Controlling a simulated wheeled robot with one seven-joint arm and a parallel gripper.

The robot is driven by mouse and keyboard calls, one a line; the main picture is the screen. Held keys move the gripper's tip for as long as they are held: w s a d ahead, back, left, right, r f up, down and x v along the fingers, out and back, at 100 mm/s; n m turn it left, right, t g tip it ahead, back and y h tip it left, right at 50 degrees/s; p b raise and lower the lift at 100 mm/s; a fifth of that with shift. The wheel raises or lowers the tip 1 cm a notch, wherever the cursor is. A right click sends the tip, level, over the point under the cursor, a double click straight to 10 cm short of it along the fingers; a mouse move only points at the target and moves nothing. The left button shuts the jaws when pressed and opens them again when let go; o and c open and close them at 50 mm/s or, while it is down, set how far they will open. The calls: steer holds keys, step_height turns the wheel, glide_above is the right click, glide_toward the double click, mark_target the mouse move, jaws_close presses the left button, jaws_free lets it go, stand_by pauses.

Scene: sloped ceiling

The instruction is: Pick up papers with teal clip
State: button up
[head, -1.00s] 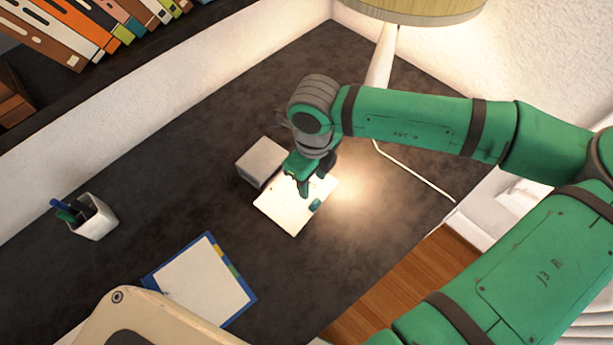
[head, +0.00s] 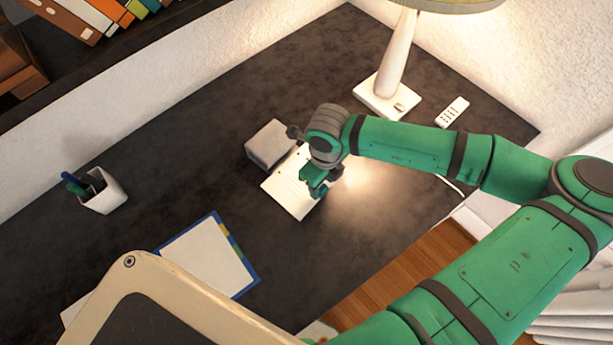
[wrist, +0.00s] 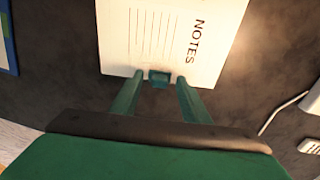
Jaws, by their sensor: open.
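The papers (head: 287,193) lie flat on the dark desk, a white sheet with ruled lines. In the wrist view the papers (wrist: 168,40) show the word NOTES, and the teal clip (wrist: 159,78) sits on their near edge. My gripper (head: 318,193) is over the clip edge of the papers and hides the clip in the head view. In the wrist view my gripper (wrist: 160,82) is open, with one finger on each side of the clip. I cannot tell whether the fingers touch the clip or the paper.
A grey box (head: 270,145) stands beside the papers' far end. A lamp (head: 398,55) and a white remote (head: 452,112) are at the back right. A blue-edged folder (head: 210,258) and a pen cup (head: 103,192) are on the left. The desk between is bare.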

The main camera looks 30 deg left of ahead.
steer(key=shift+f, duration=0.1)
steer(key=shift+c, duration=0.7)
jaws_close()
step_height(320, 180, up, 14)
stand_by(0.4)
